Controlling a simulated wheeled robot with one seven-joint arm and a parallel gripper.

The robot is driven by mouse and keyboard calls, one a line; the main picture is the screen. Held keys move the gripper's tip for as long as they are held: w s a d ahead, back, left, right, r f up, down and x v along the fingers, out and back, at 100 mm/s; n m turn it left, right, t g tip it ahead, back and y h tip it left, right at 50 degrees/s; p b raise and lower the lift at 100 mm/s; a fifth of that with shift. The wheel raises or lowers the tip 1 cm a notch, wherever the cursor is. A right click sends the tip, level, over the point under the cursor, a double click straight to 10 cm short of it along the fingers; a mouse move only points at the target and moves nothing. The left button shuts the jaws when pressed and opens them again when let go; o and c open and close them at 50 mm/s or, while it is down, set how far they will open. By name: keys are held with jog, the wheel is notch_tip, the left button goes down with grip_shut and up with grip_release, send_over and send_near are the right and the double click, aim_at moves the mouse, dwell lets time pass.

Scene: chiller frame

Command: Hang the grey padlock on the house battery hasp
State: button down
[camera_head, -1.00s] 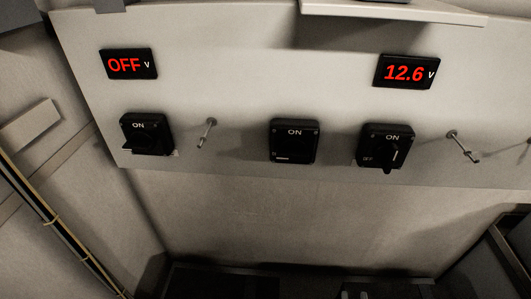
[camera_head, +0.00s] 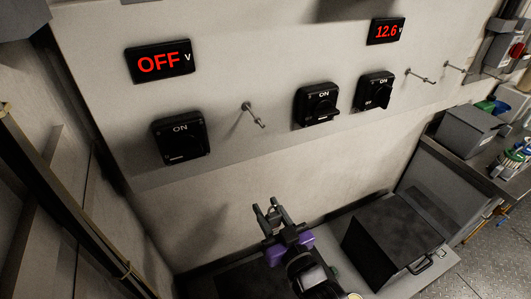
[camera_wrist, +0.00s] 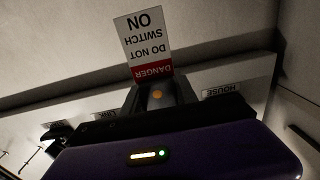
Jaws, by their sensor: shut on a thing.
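My gripper (camera_head: 268,210) is low in front of the panel in the head view, below the row of switches and apart from it. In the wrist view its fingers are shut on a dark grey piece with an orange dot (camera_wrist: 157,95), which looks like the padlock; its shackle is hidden. A red and white danger tag (camera_wrist: 146,47) extends beyond the fingers, its text inverted. A HOUSE label (camera_wrist: 221,90) shows inverted on the panel at right. The leftmost black switch (camera_head: 180,138) is under the OFF display (camera_head: 160,62); its hasp cannot be made out.
Two more black switches (camera_head: 317,103) (camera_head: 375,91) sit to the right, with a 12.6 V display (camera_head: 386,31). A bare peg (camera_head: 253,115) projects between the left and middle switches. A black box (camera_head: 393,240) stands lower right. A side wall closes the left.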

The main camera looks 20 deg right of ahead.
notch_tip(320, 180, up, 19)
jog(key=shift+w+d+f+b, duration=0.2)
jog(key=shift+w+b, duration=0.25)
jog(key=shift+w, duration=1.05)
jog(key=shift+w+d+f+b, duration=0.1)
jog(key=shift+w+f+b, duration=0.3)
jog(key=shift+w, duration=1.05)
jog(key=shift+w+d+f+b, duration=0.15)
jog(key=shift+w+b, duration=0.4)
jog(key=shift+w, duration=0.95)
jog(key=shift+a, duration=0.1)
jog(key=c, duration=0.9)
grip_release()
jog(key=shift+f, duration=0.1)
